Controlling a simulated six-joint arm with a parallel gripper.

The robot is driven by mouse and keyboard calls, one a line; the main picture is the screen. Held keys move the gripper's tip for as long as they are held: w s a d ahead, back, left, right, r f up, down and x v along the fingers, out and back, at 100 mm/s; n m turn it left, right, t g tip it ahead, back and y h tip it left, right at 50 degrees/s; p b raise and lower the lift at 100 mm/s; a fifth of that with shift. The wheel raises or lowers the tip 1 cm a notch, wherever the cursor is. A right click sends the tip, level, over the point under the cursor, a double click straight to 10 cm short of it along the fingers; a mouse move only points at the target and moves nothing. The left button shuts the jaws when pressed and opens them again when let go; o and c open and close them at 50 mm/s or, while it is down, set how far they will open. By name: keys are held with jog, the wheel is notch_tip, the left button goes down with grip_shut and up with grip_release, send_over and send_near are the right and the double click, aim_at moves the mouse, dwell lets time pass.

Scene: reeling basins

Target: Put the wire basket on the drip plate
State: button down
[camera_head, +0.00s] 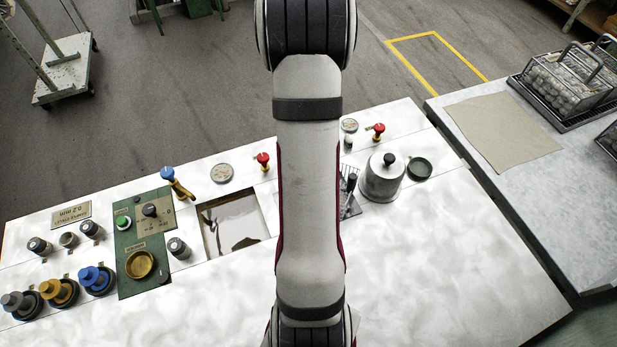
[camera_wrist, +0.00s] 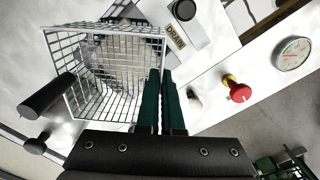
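The wire basket (camera_wrist: 100,103) is a pale wire-mesh box that fills the left half of the wrist view. My gripper (camera_wrist: 161,75) has two dark green fingers, close together along the basket's right side. They look shut on its wire wall, though the contact itself is hard to see. In the head view my arm hides the gripper and most of the area beneath it. A slotted metal piece (camera_head: 350,208) shows just right of my arm. I cannot tell whether it is the drip plate or part of the basket.
A metal canister (camera_head: 380,184) with a black knob stands right of my arm, beside a dark green dish (camera_head: 420,168). A red-knobbed valve (camera_wrist: 237,90) and a gauge (camera_wrist: 292,53) lie right of the fingers. The front right of the white counter (camera_head: 460,260) is clear.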

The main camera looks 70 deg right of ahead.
jog(key=shift+f, duration=0.55)
jog(key=shift+f, duration=0.15)
jog(key=c, duration=1.1)
grip_release()
